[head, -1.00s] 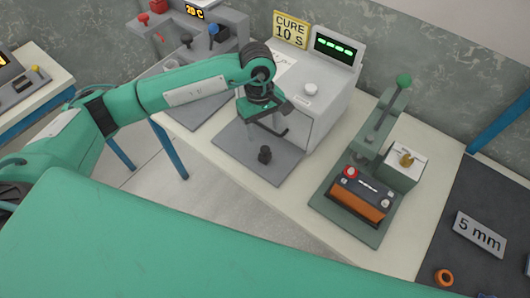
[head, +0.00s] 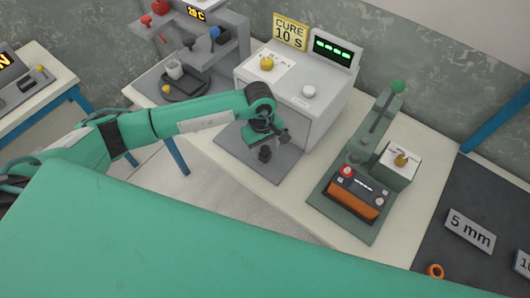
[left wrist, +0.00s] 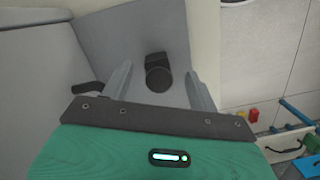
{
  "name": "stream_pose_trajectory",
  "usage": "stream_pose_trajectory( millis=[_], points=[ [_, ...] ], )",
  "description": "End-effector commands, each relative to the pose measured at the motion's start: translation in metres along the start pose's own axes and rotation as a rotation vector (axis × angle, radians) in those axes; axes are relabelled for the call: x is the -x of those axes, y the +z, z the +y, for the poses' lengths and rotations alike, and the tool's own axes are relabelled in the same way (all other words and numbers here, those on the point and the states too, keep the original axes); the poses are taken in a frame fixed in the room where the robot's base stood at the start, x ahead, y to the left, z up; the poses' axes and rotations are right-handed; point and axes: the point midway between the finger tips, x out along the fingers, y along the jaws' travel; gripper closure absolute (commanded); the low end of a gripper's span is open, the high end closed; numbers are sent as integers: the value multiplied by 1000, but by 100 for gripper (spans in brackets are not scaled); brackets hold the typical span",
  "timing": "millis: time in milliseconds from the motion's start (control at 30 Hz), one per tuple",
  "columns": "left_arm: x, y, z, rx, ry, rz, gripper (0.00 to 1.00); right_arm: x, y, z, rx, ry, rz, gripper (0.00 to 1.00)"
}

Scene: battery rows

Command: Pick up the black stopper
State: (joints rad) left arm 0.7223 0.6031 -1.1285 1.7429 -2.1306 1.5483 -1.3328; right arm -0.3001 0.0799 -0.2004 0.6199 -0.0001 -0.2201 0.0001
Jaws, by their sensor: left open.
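The black stopper (head: 265,154) stands on a grey plate (head: 285,167) in front of the white cure box. My left gripper (head: 269,141) is open and just above the stopper. Nothing is in the jaws. My right gripper is not in view.
The white cure box (head: 300,90) stands right behind the plate, with a yellow knob (head: 267,63) on top. A green lever press (head: 340,208) stands to the right. A grey station (head: 205,60) stands at the back left. A dark mat (head: 450,255) lies at the far right.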

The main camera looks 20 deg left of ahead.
Motion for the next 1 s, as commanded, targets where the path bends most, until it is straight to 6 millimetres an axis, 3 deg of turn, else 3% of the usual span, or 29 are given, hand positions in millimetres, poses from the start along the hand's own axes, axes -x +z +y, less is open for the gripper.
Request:
stream_pose_trajectory(
  millis=[33, 267, 733, 867, 1000],
  points=[
    [0, 0, 0, 0, 0, 0, 42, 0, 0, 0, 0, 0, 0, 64],
    [0, 0, 0, 0, 0, 0, 86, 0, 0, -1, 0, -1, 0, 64],
    [6, 1, 1, -1, 2, 0, 86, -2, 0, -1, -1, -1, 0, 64],
    [20, 2, 1, -1, 3, 1, 86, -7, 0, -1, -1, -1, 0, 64],
    [47, 4, 1, -1, 6, 3, 86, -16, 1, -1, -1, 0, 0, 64]
  ],
)
